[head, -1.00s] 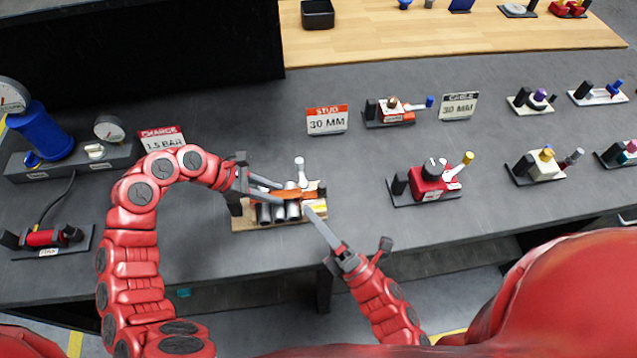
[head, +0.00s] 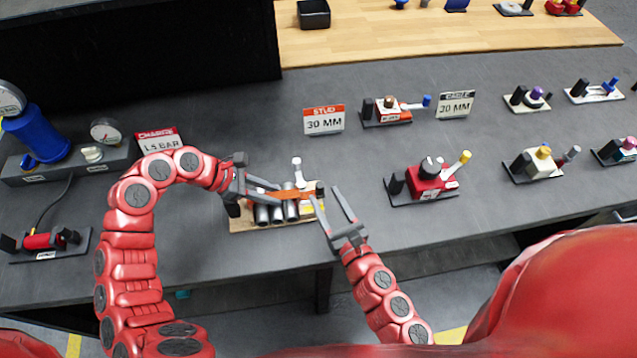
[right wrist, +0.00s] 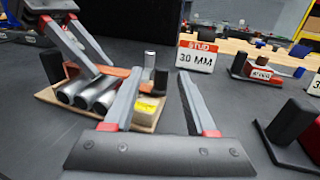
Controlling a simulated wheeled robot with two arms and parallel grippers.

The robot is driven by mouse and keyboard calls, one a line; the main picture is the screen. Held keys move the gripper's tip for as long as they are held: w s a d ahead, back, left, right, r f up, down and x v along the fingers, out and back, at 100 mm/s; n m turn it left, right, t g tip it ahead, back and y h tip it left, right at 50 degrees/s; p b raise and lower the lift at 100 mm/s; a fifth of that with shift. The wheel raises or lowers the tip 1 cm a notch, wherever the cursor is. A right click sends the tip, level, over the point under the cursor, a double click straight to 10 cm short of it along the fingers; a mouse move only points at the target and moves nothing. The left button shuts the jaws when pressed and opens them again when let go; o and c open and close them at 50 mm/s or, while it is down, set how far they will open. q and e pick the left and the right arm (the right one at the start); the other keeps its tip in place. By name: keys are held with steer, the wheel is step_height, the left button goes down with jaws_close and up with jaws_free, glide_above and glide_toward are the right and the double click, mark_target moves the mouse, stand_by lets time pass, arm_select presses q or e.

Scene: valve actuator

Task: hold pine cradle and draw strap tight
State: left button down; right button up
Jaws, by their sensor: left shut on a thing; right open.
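The pine cradle (head: 262,226) is a light wooden base on the dark bench, carrying several silver cylinders side by side. An orange strap (head: 270,194) lies over the cylinders. My left gripper (head: 268,187) is shut at the cradle's left end; its fingers partly hide what they grip. My right gripper (head: 325,194) is open at the cradle's right end. In the right wrist view, its fingers (right wrist: 160,77) spread on either side of the line to a dark end post (right wrist: 161,82); I cannot tell whether they touch it. A yellow label (right wrist: 149,108) shows beside the left finger.
A "STUD 30 MM" sign (head: 324,120) stands behind the cradle. A red fixture (head: 428,180) stands to the right, with more fixtures beyond. A gauge unit (head: 70,157) is at the left.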

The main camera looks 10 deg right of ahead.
mark_target(317, 185)
steer(key=x, duration=0.5)
jaws_close()
steer(key=shift+s, duration=0.1)
steer(key=shift+a+r, duration=0.1)
stand_by(1.2)
